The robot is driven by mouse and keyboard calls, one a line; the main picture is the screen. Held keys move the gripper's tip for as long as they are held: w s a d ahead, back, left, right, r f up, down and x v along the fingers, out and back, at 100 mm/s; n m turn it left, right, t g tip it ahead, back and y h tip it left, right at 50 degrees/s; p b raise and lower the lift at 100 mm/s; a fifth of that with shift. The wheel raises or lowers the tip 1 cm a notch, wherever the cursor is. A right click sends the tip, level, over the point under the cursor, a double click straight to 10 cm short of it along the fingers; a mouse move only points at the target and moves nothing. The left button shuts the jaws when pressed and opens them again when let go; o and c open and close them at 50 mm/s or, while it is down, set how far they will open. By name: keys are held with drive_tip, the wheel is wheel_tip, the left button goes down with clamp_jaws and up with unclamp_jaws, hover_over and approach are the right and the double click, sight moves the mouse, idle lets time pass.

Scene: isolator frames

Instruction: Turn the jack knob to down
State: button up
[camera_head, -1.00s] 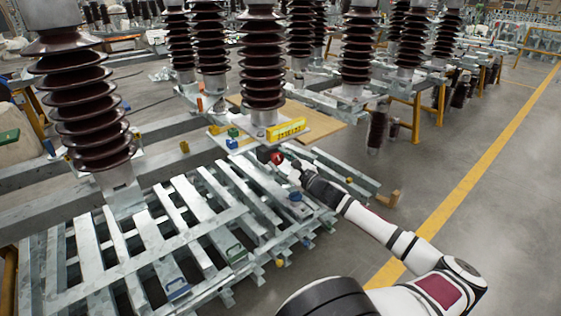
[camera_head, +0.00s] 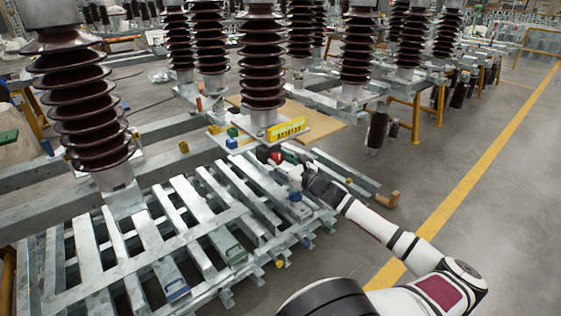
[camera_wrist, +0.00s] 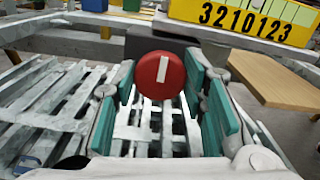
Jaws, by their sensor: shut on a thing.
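The round red jack knob (camera_wrist: 160,75) with a white bar on its face sits in the middle of the wrist view. The white bar stands nearly upright. A dark block (camera_wrist: 150,42) is behind the knob. The teal finger pads of my gripper (camera_wrist: 161,84) stand on the left and right of the knob and are shut on it. In the head view the knob (camera_head: 275,157) is small and partly covered by my gripper (camera_head: 284,165), below the yellow number plate.
The yellow plate (camera_head: 287,130) with black digits is just above the knob; it also shows in the wrist view (camera_wrist: 245,20). Ribbed brown insulators (camera_head: 262,70) stand around. Galvanised steel slats (camera_head: 150,230) lie below. The floor at right is open.

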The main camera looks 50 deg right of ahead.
drive_tip(key=shift+f, duration=0.1)
drive_tip(key=o, duration=1.2)
drive_tip(key=shift+c, duration=0.2)
drive_tip(key=shift+s, duration=0.15)
drive_tip(key=v, duration=1.1)
drive_tip(key=shift+s+a, duration=0.2)
drive_tip(key=shift+s, duration=0.2)
